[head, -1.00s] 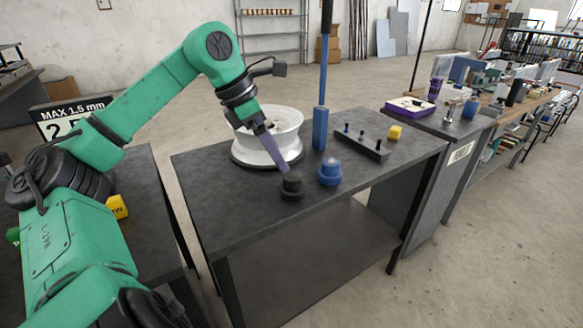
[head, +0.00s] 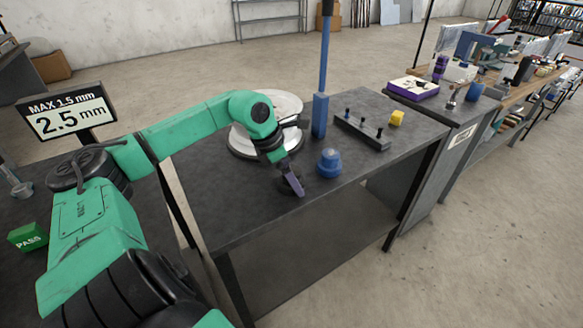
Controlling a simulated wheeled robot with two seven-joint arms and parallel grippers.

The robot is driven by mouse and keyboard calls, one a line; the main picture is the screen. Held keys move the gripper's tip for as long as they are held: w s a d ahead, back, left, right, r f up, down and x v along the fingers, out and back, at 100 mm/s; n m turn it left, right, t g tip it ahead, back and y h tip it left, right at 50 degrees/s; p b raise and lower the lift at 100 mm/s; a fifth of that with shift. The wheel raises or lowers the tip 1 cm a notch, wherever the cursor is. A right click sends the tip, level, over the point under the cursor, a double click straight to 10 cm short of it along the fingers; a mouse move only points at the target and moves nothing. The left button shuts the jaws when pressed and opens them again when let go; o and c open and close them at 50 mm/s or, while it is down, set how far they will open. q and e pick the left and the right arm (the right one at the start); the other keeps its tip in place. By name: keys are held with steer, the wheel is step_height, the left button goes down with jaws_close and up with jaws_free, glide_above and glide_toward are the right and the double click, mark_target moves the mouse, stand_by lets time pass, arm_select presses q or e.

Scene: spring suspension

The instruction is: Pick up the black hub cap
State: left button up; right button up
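The black hub cap (head: 285,189) sits near the front edge of the middle table and is mostly hidden behind my gripper. My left gripper (head: 298,190) points down at the cap, its purple-grey fingers over or against it. The view does not show whether the fingers are apart or closed around the cap. A similar blue hub cap (head: 329,163) stands upright just to the right, apart from the gripper. My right gripper is out of view.
The front right tabletop (head: 375,165) is clear.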

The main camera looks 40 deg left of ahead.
arm_select(q)
steer(key=shift+w+f, duration=0.1)
steer(key=shift+f, duration=0.1)
steer(key=c, duration=1.1)
steer(key=shift+r, duration=0.2)
steer(key=shift+r, duration=0.35)
step_height(320, 180, up, 22)
steer(key=p, duration=0.9)
steer(key=shift+p, duration=0.4)
steer(key=shift+f, duration=0.1)
